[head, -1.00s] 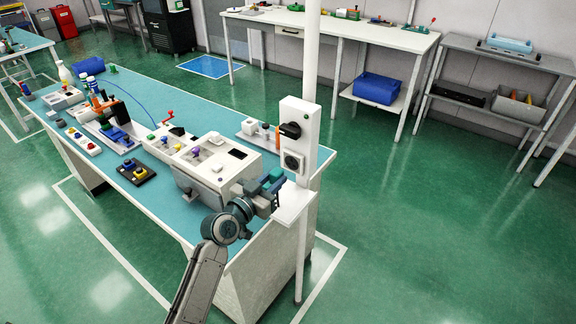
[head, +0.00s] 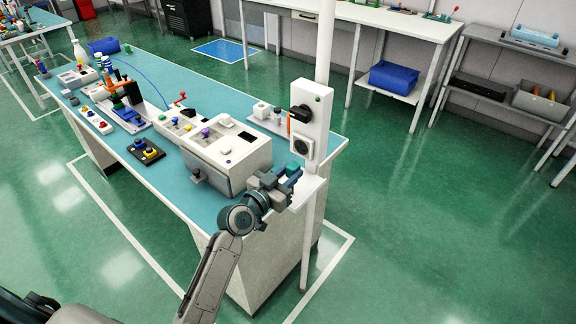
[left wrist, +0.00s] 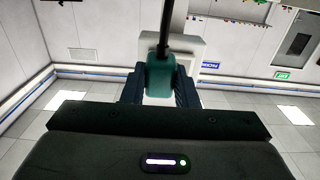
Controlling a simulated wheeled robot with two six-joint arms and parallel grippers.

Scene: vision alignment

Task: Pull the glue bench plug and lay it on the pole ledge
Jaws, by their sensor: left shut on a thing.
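The socket face shows bare. The small white pole ledge (head: 313,187) is just right of the fingertips; I cannot tell whether the plug touches it. In the left wrist view the plug (left wrist: 160,76) sits between the two dark fingers (left wrist: 159,92), with its black cable rising from it. My right gripper is not in view.
A black rotary switch (head: 301,113) sits above the socket. The white pole (head: 325,45) stands at the bench's corner. A large white machine (head: 228,160) stands on the blue bench top close left of my gripper. Green floor right of the pole is clear.

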